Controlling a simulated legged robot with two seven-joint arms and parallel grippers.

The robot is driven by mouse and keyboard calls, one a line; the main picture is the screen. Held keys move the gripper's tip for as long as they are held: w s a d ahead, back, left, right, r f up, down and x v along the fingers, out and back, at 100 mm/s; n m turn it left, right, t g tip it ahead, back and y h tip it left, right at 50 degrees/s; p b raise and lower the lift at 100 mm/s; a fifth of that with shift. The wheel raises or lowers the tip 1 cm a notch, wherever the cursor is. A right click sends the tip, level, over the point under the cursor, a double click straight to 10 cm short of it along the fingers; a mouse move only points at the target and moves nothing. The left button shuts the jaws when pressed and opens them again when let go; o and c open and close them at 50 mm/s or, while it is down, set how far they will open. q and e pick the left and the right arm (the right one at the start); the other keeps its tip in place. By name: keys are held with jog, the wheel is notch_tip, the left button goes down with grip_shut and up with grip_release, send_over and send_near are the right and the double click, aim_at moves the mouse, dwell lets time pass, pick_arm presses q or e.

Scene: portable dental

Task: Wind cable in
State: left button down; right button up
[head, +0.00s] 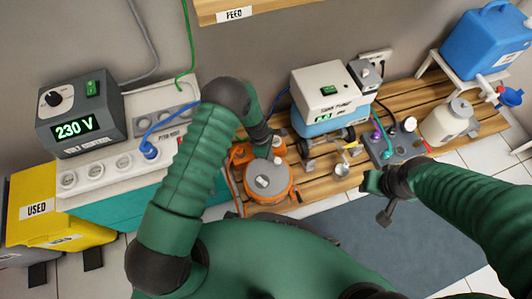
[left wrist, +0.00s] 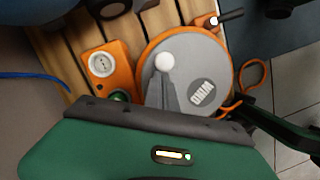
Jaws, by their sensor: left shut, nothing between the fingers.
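The orange cable reel (head: 270,197) has a grey disc top and sits on the slatted wooden platform. The left wrist view shows the disc (left wrist: 205,65) with an upside-down "WIND" label and a white knob (left wrist: 165,62). My left gripper (left wrist: 165,76) is shut and empty, its grey fingertips over the disc, close to the knob; contact cannot be told. In the head view my left gripper (head: 263,145) is partly hidden behind its own arm. An orange cable (left wrist: 262,76) loops beside the reel. My right gripper (head: 376,190) is over the mat's back edge; its finger opening is unclear.
A grey-and-blue pump box (head: 325,88) stands behind the reel. A control block (head: 395,148) and a white bottle (head: 448,122) are on the right. A teal case with sockets (head: 95,175) stands left, with a blue cable (head: 170,130). The blue-grey mat (head: 410,250) is clear.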

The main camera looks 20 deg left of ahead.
pick_arm(q)
jog(key=d+m, duration=0.1)
jog(key=m, duration=0.1)
jog(key=d+m+g, duration=0.1)
jog(key=m, duration=0.1)
jog(key=shift+s+d+m+p, duration=0.1)
jog(key=shift+d+m+p, duration=0.1)
jog(key=shift+m+p, duration=0.15)
jog(key=d+m, duration=0.1)
jog(key=m, duration=0.1)
jog(key=s+d+m+g, duration=0.1)
jog(key=m, duration=0.1)
jog(key=shift+m+y, duration=0.25)
jog(key=shift+y, duration=0.05)
jog(key=m, duration=0.1)
jog(key=s+d+m+p, duration=0.1)
jog(key=m, duration=0.1)
jog(key=shift+s+d+m+y, duration=0.1)
jog(key=shift+s+m+y, duration=0.1)
jog(key=shift+m+y, duration=0.15)
jog(key=m, duration=0.1)
jog(key=s+m, duration=0.1)
jog(key=m, duration=0.1)
jog(key=shift+s+d+g+y+p, duration=0.25)
jog(key=shift+d+g+y+p, duration=0.1)
jog(key=shift+g+p, duration=0.05)
jog(key=shift+s+m+y, duration=0.3)
jog(key=shift+s+m, duration=0.15)
jog(key=shift+m, duration=0.5)
